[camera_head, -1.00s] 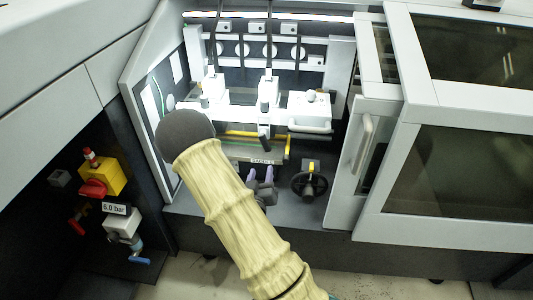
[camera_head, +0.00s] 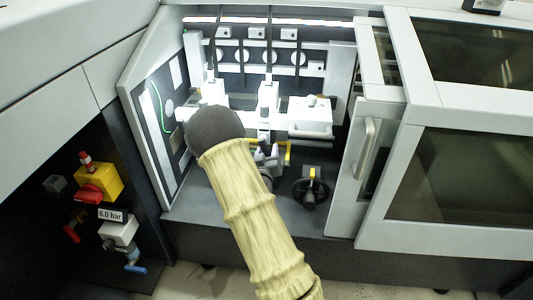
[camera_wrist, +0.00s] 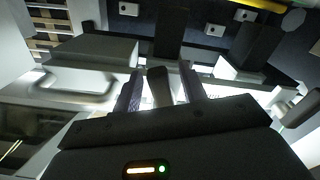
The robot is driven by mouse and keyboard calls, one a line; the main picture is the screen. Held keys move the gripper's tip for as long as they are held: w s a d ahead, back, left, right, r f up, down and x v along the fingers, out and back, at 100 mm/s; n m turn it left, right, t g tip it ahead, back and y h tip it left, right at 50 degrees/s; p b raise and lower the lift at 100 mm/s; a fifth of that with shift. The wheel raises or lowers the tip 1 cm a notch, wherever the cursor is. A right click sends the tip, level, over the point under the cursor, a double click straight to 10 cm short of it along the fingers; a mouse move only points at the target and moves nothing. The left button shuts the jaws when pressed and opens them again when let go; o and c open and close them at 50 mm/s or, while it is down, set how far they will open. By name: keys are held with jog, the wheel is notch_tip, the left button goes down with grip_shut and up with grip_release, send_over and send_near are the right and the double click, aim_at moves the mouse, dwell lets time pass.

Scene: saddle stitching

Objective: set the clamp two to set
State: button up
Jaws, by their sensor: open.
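Two white stitching heads stand inside the bright machine bay, a left one (camera_head: 212,93) and a right one (camera_head: 268,95). A dark lever (camera_wrist: 158,86), which looks like the clamp handle below the right head, stands between my fingers in the wrist view. My gripper (camera_wrist: 161,72) is open, with one finger on each side of the lever and small gaps visible. In the head view my gripper (camera_head: 268,152) is under the right head, partly hidden by my arm. I cannot read the clamp's setting.
A white block with a handle (camera_head: 310,118) is right of the heads. A black handwheel (camera_head: 311,188) sits below it. The bay's open door (camera_head: 365,145) bounds the right. A yellow valve unit (camera_head: 99,184) is at left.

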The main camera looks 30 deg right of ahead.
jog(key=shift+c, duration=0.4)
grip_shut()
jog(key=shift+w+a+f+m+b, duration=0.15)
jog(key=shift+w+f+m+b, duration=0.1)
jog(key=shift+m+b, duration=0.3)
jog(key=shift+w+a+f+m+b, duration=0.1)
jog(key=shift+a+m+b, duration=0.15)
jog(key=shift+m+b, duration=0.6)
jog(key=shift+w+a+r+m+b, duration=0.15)
jog(key=shift+a+r+m+b, duration=0.15)
jog(key=shift+m, duration=0.5)
jog(key=shift+f, duration=0.1)
jog(key=shift+o, duration=0.4)
grip_release()
